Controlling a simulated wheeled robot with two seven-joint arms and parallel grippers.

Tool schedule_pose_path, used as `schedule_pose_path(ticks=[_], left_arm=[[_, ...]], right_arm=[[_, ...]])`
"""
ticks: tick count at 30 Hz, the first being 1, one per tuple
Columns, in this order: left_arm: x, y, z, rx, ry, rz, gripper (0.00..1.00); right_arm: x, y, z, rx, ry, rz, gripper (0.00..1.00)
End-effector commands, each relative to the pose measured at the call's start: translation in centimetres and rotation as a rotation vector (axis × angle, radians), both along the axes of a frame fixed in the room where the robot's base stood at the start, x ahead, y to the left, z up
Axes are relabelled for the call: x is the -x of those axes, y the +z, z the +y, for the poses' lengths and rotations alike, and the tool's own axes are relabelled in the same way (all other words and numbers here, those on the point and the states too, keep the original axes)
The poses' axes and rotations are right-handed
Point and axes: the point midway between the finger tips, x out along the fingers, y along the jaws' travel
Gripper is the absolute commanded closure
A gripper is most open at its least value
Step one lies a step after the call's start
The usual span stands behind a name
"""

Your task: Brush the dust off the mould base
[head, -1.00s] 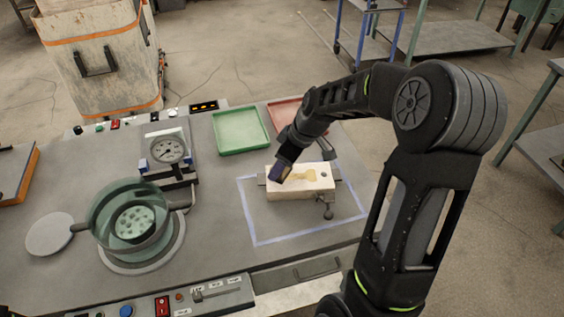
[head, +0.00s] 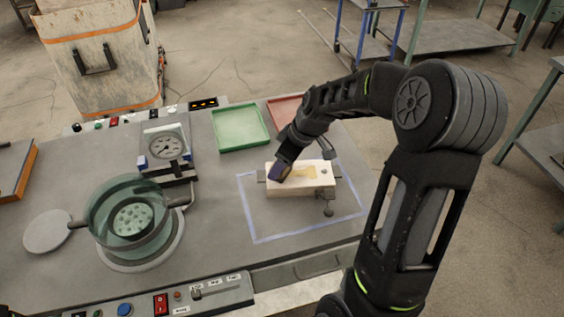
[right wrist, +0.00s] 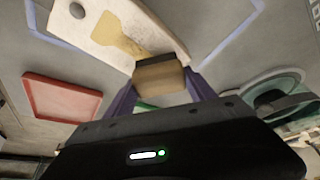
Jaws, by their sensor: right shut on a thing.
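The mould base (head: 313,186) is a cream block on the table inside a blue taped outline. It also shows at the top of the right wrist view (right wrist: 105,30). A tan dust patch (head: 306,172) lies on its top face, with a dark round spot near one end. My right gripper (head: 279,172) is at the left end of the block. In the right wrist view it is shut on a brush (right wrist: 160,77), a tan block with a dark strip at the edge nearest the mould base. Whether the brush touches the face is unclear. My left gripper is not in view.
A green tray (head: 241,142) and a partly hidden red tray (head: 280,108) stand behind the block. A dial gauge (head: 166,146) and a glassy green pan (head: 103,230) are to the left.

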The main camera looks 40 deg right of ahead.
Motion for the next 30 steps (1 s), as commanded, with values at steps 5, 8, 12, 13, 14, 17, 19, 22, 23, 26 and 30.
schedule_pose_path(ticks=[5,8,12,13,14,17,19,22,23,26,30], left_arm=[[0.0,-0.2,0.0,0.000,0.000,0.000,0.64],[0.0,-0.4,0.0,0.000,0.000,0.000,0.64],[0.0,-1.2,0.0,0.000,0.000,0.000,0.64],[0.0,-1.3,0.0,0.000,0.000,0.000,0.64],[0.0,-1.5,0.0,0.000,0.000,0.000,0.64],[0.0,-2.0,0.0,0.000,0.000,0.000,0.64],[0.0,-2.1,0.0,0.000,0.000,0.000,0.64],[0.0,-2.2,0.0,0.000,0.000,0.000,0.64],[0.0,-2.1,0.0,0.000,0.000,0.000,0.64],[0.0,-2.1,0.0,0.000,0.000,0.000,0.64],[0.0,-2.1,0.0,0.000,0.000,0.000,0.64]], right_arm=[[0.0,-0.2,0.0,0.001,0.000,0.000,0.69],[0.1,-0.2,-0.3,0.000,-0.001,-0.001,0.69],[0.7,-0.3,-1.2,0.001,-0.003,-0.002,0.69],[0.8,-0.3,-1.5,0.001,-0.004,-0.002,0.69],[0.9,-0.3,-1.7,0.001,-0.004,-0.002,0.69],[1.4,-0.2,-2.4,0.001,-0.003,-0.001,0.69],[1.6,-0.1,-2.8,0.001,-0.003,-0.001,0.69],[1.8,0.0,-3.0,0.000,0.000,-0.001,0.69],[1.8,0.0,-3.0,0.000,0.000,0.000,0.69],[1.8,0.1,-3.0,0.000,0.000,0.000,0.69],[1.8,0.0,-3.0,0.000,0.000,0.000,0.69]])
